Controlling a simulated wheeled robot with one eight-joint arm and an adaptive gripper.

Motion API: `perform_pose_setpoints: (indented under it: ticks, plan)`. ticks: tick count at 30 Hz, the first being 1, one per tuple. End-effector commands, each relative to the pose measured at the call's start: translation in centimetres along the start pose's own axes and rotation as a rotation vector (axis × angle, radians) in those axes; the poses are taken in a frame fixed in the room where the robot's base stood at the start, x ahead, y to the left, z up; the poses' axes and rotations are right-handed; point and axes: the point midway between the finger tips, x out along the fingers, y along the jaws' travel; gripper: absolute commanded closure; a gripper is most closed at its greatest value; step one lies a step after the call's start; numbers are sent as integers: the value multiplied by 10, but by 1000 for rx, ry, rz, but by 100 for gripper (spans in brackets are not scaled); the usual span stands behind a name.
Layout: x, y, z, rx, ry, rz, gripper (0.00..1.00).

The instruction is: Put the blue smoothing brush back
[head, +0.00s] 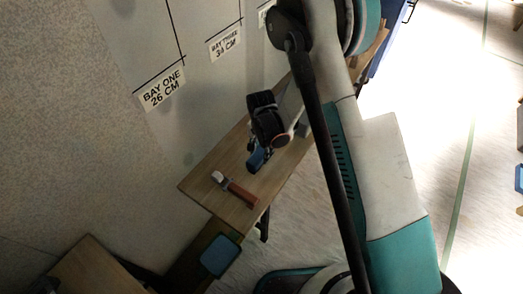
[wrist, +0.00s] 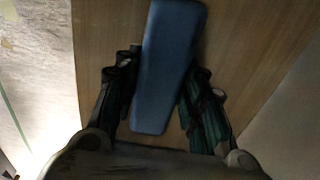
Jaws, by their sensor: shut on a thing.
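The blue smoothing brush (wrist: 168,65) is a long blue block between the two fingers of my gripper (wrist: 163,95) in the wrist view. The fingers press on its long sides, and wooden board shows around it. In the head view my gripper (head: 262,150) is over the wooden table, with the blue brush (head: 257,160) under it, partly hidden by the gripper. I cannot tell whether the brush touches the table.
A tool with a reddish-brown handle (head: 236,190) lies on the wooden table (head: 205,184), close to the brush. A blue pad (head: 220,255) lies lower down. The wall beside the table bears a "BAY ONE 26 CM" label (head: 161,89) and a "34 CM" label (head: 225,44).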

Motion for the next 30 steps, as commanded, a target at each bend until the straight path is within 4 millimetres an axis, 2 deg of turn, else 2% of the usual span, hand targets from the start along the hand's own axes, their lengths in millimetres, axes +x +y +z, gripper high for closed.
perform_pose_setpoints:
  ticks: [11, 12, 15, 25, 30]
  plan:
    - [7, 0, 0, 0, 0, 0, 87]
    - [7, 0, 0, 0, 0, 0, 57]
    - [7, 0, 0, 0, 0, 0, 39]
    - [6, 0, 0, 0, 0, 0, 39]
    - [-5, 0, 0, 0, 0, 0, 39]
